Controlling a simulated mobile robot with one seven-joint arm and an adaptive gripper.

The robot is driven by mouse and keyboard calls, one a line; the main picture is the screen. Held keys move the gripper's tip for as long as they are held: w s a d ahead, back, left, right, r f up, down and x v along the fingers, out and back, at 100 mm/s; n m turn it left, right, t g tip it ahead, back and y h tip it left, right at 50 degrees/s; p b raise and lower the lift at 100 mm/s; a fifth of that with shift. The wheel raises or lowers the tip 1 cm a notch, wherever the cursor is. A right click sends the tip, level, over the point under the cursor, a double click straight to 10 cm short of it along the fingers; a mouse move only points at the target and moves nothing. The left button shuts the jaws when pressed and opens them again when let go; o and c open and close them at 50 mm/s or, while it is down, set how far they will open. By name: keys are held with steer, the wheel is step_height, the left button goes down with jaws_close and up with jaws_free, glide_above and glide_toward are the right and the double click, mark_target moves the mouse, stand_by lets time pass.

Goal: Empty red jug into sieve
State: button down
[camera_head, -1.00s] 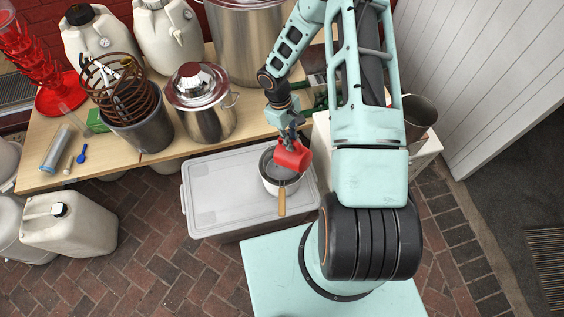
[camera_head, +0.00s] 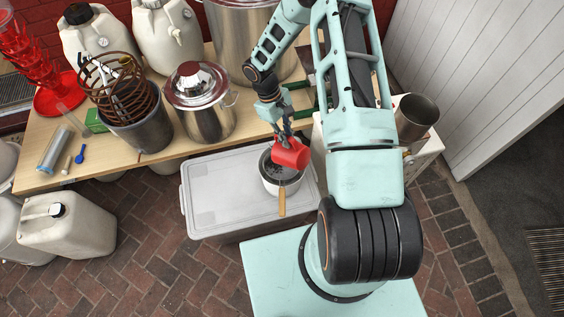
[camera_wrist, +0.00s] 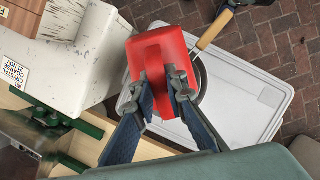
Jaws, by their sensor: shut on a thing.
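The red jug (camera_head: 289,154) is held tipped over the sieve, clear above it. Whether anything is still inside the jug or pouring out is hidden. My gripper (camera_head: 284,136) is shut on the jug's handle; in the wrist view both fingers (camera_wrist: 163,82) close on the red jug (camera_wrist: 158,50). Dark matter shows in the sieve, partly hidden by the jug. The sieve's handle also shows in the wrist view (camera_wrist: 215,29).
The pot stands on a grey lidded crate (camera_head: 220,203). Behind it, a wooden table (camera_head: 185,148) holds a lidded steel pot (camera_head: 205,118), a coil in a bucket (camera_head: 140,130) and white canisters. A metal jug (camera_head: 416,112) stands on a white cabinet at right. The crate lid's left side is clear.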

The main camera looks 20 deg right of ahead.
steer(key=shift+w+a+f+g+h+b, duration=0.1)
steer(key=shift+w+a+g+h+b, duration=0.5)
steer(key=shift+b, duration=0.7)
steer(key=shift+w+d, duration=0.1)
steer(key=shift+w, duration=0.05)
steer(key=shift+s+d+r+t+y+p, duration=0.2)
steer(key=shift+s+r+t+y+p, duration=0.3)
steer(key=shift+p, duration=0.6)
steer(key=shift+s+d+f+t+y+p, duration=0.2)
steer(key=shift+s+d+t+y+p, duration=0.15)
steer(key=shift+s+d+p, duration=0.25)
steer(key=shift+s+d+f+t+y+p, duration=0.15)
steer(key=shift+s+d+t+y+p, duration=0.1)
steer(key=shift+s+d+t+p, duration=0.25)
steer(key=shift+s+f, duration=0.15)
steer(key=shift+f, duration=0.1)
